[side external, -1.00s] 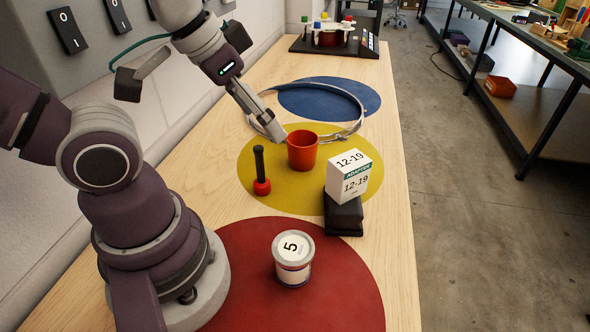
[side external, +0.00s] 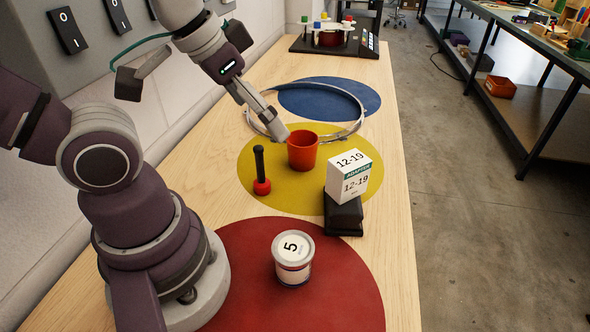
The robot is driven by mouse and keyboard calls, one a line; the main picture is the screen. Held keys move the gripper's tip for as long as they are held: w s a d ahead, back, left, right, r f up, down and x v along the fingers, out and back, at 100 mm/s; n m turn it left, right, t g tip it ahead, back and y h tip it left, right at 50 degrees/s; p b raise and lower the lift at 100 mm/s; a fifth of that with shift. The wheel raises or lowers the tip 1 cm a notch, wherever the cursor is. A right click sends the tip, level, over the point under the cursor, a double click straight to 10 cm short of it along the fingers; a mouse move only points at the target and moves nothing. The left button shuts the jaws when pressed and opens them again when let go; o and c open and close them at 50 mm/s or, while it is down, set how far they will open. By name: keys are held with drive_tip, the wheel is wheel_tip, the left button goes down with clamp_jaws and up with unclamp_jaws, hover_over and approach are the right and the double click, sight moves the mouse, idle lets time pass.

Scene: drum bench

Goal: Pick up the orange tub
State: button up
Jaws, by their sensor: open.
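The orange tub (side external: 302,153) stands upright and open-topped on the yellow circle (side external: 318,195) of the bench. My gripper (side external: 278,134) is open, just left of the tub's rim and slightly behind it. Its far finger is hard to make out, and I cannot tell whether the gripper touches the tub. Nothing shows held in it.
A black-handled red tool (side external: 261,172) stands left of the tub. A white box (side external: 350,177) rests on a black block (side external: 343,216) to the right. A white can (side external: 292,260) is on the red circle (side external: 340,290). A metal hoop (side external: 362,112) lies behind.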

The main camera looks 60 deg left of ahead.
drive_tip(key=w+a+n+g, duration=0.2)
drive_tip(key=w+a+n, duration=0.2)
drive_tip(key=w+n, duration=0.2)
drive_tip(key=n+g+y, duration=0.1)
drive_tip(key=n+g, duration=0.1)
drive_tip(key=n, duration=0.5)
approach(302, 149)
drive_tip(key=w+a+f+n, duration=0.1)
drive_tip(key=f, duration=0.3)
drive_tip(key=w+a+f+n+g, duration=0.1)
drive_tip(key=f, duration=0.3)
drive_tip(key=w+a+f, duration=0.1)
drive_tip(key=a+f, duration=0.1)
drive_tip(key=f, duration=0.2)
drive_tip(key=shift+w+f+n, duration=0.2)
drive_tip(key=shift+f+n, duration=0.15)
drive_tip(key=shift+n, duration=0.05)
drive_tip(key=c, duration=1)
